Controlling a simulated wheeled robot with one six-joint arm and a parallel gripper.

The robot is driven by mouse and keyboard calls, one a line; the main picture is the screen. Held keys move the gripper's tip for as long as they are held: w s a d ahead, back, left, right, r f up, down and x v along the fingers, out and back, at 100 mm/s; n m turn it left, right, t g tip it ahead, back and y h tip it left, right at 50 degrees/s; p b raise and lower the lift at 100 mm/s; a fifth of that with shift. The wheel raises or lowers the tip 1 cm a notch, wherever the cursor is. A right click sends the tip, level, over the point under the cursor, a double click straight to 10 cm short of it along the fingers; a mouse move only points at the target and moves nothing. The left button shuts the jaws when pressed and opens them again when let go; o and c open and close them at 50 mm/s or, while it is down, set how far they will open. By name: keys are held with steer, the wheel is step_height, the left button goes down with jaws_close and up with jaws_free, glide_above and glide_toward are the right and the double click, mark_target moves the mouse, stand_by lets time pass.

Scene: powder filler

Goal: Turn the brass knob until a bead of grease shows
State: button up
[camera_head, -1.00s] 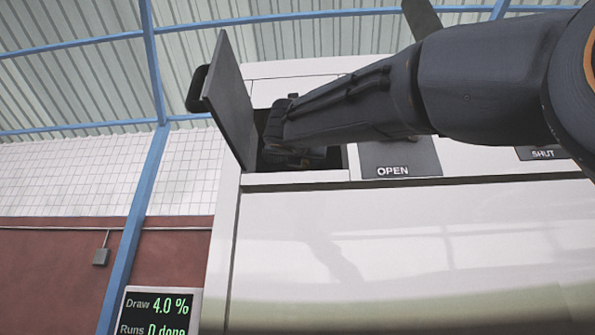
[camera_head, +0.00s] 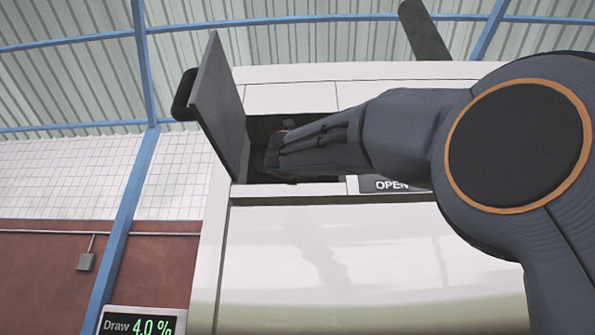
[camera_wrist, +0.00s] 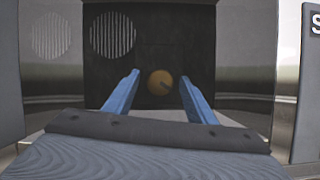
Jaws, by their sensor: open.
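The brass knob (camera_wrist: 160,83) is a small round disc with a dark slot across it, on the dark back wall of the compartment in the wrist view. My gripper (camera_wrist: 161,92) points at it, with its two blue fingers apart, one to each side of the knob in the picture. I cannot tell how far the fingertips are from the knob. No bead of grease is visible. In the head view my arm (camera_head: 315,150) reaches into the compartment, and the gripper's fingers and the knob are hidden there.
The hatch door (camera_head: 217,105) stands open left of the compartment. The white machine front (camera_head: 370,260) spreads below, with an OPEN plate (camera_head: 385,184) partly behind my arm. A round vent (camera_wrist: 113,35) is above left of the knob. A display (camera_head: 140,325) reads Draw 4.0 %.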

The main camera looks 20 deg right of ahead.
steer(key=c, duration=1.1)
steer(key=shift+o, duration=0.3)
steer(key=shift+w, duration=0.1)
steer(key=shift+m, duration=0.4)
steer(key=m+g+h+b, duration=0.1)
steer(key=m+h, duration=0.1)
steer(key=m, duration=0.1)
steer(key=shift+a+m, duration=0.1)
steer(key=shift+m, duration=0.2)
steer(key=m+g+h, duration=0.1)
steer(key=m, duration=0.2)
steer(key=m+g+h, duration=0.1)
steer(key=m, duration=0.2)
steer(key=shift+a+r+p, duration=0.1)
steer(key=shift+r+p, duration=0.05)
steer(key=shift+p, duration=0.15)
steer(key=m+g+p, duration=0.1)
steer(key=m, duration=0.1)
steer(key=m+g+p, duration=0.1)
steer(key=m+p, duration=0.1)
steer(key=m, duration=0.1)
steer(key=shift+r+m+h, duration=0.15)
steer(key=shift+m+h, duration=0.15)
steer(key=shift+m+g+p, duration=0.8)
steer(key=shift+m+p, duration=0.35)
steer(key=shift+m, duration=0.55)
